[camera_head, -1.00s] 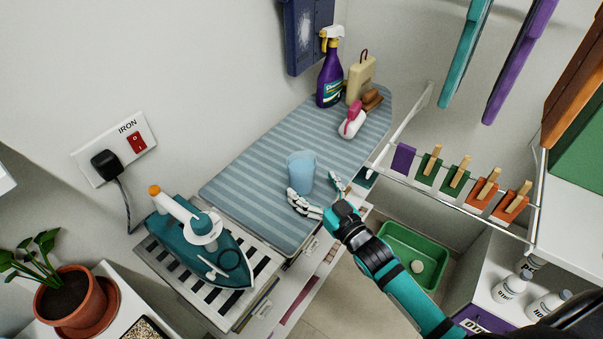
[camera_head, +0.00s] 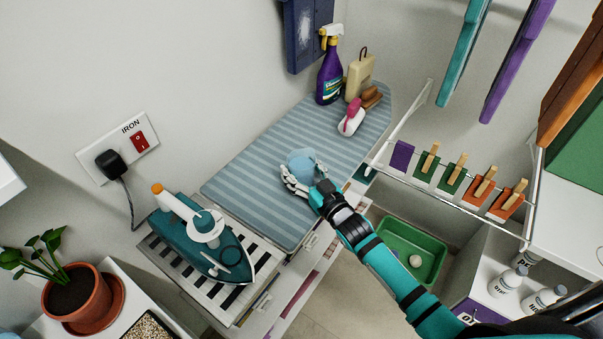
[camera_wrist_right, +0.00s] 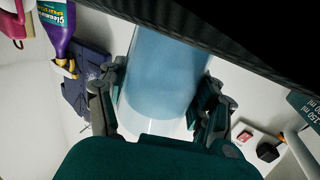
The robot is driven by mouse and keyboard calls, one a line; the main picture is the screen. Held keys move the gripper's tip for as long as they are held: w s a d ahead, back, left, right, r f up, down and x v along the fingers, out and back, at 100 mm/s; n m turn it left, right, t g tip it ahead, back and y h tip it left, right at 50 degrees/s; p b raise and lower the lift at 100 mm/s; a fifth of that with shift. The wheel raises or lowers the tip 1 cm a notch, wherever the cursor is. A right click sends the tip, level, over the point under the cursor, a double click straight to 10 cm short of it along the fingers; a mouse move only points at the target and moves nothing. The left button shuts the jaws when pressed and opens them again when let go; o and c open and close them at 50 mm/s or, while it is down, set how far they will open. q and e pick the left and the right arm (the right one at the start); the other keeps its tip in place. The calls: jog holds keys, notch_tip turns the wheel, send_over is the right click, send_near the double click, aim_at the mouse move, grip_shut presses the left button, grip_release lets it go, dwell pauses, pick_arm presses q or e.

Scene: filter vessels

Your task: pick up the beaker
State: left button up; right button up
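The beaker (camera_head: 303,160) is light blue and see-through. It is over the striped ironing board (camera_head: 265,150), near the board's front right edge. My right gripper (camera_head: 304,179) has its fingers around the beaker's sides. In the right wrist view the beaker (camera_wrist_right: 165,75) fills the space between the two fingers (camera_wrist_right: 160,95), which press against opposite sides. The fingers and hand hide part of the beaker in the head view. I cannot tell whether its base touches the board. My left gripper is not in view.
A teal iron (camera_head: 205,240) stands on a striped rest at the board's near end. A rail with clipped cards (camera_head: 450,180) runs to the right.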

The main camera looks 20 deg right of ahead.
jog(key=c, duration=0.7)
jog(key=shift+r, duration=0.1)
